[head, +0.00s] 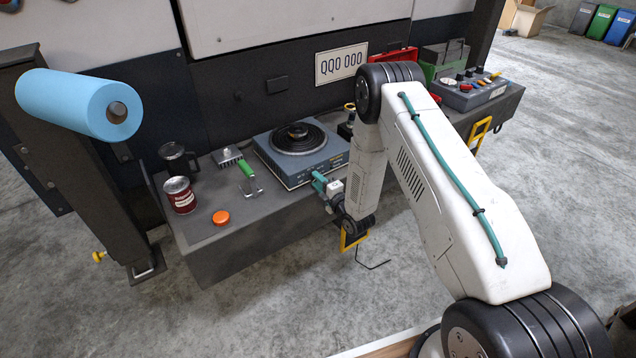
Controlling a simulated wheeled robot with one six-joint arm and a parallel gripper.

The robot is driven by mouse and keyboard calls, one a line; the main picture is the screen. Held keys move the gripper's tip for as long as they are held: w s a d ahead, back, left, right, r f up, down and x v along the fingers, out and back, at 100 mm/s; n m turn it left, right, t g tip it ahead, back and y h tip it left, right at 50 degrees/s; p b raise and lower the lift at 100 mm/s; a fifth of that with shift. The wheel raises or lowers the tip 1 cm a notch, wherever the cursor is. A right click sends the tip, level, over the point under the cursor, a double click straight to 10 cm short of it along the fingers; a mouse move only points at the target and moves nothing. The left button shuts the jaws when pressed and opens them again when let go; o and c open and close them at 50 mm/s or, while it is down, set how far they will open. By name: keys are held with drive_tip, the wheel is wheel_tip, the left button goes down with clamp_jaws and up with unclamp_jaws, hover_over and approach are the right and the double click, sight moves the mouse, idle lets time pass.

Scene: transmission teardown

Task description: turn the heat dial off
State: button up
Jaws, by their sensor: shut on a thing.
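The heat plate (325,158) is a blue-grey box with a round black burner and a dark ring-shaped part on top. It stands on the dark bench in the head view. My gripper (317,179), with teal fingers, is at the plate's front face, low and right of its near corner. The fingers are shut on the heat dial there. The dial itself is hidden behind the fingers, so its setting cannot be read.
On the bench (225,262) left of the plate are a red-labelled can (180,197), a black mug (176,158), an orange cap (221,217), a green-handled tool (248,172) and a brush (228,156). A control box (468,92) stands at right.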

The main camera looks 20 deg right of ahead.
drive_tip(key=shift+s+f, duration=0.1)
drive_tip(key=shift+f, duration=0.05)
idle(0.4)
drive_tip(key=o, duration=0.9)
drive_tip(key=shift+o, duration=0.3)
drive_tip(key=v, duration=0.7)
drive_tip(key=shift+s, duration=0.3)
drive_tip(key=shift+d, duration=0.1)
